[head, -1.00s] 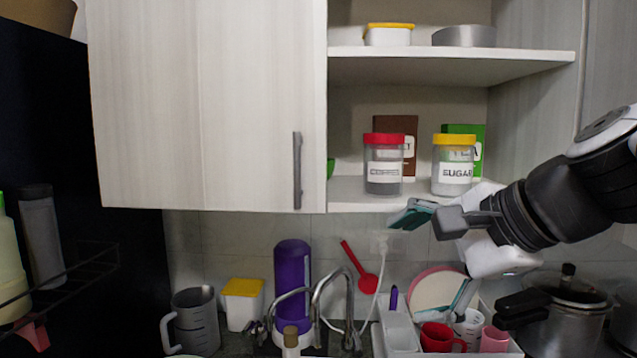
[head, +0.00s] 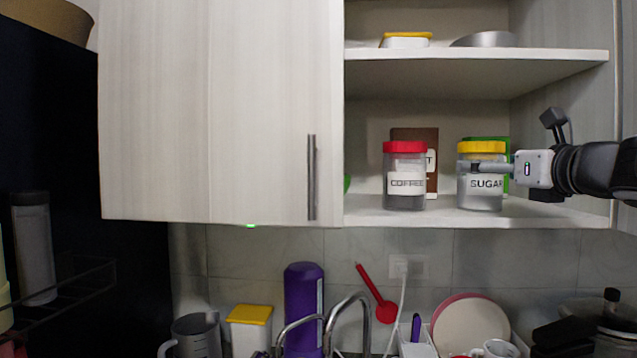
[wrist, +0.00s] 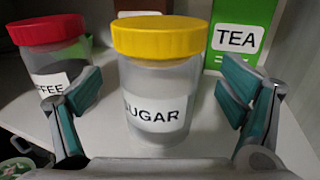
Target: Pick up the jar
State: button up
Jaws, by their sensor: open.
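The sugar jar (head: 481,190) is clear with a yellow lid and stands upright on the lower cabinet shelf. In the wrist view the sugar jar (wrist: 157,85) is between the two teal fingers, with space on both sides. My gripper (head: 484,166) comes in from the right in the head view and is open; it also shows in the wrist view (wrist: 160,105). The coffee jar (head: 405,178), clear with a red lid and dark contents, stands to the left of the sugar jar. In the wrist view the coffee jar (wrist: 52,55) is partly behind the left finger.
A green tea box (wrist: 240,32) and a brown box (head: 428,145) stand behind the jars. The upper shelf (head: 480,67) is above them. The closed cabinet door (head: 215,110) is on the left. The sink tap (head: 345,318) and dishes are below.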

jog(key=w, duration=0.3)
jog(key=shift+w+a, duration=0.1)
jog(key=shift+a, duration=0.05)
jog(key=c, duration=1.8)
jog(key=shift+r, duration=0.1)
jog(key=shift+c, duration=0.5)
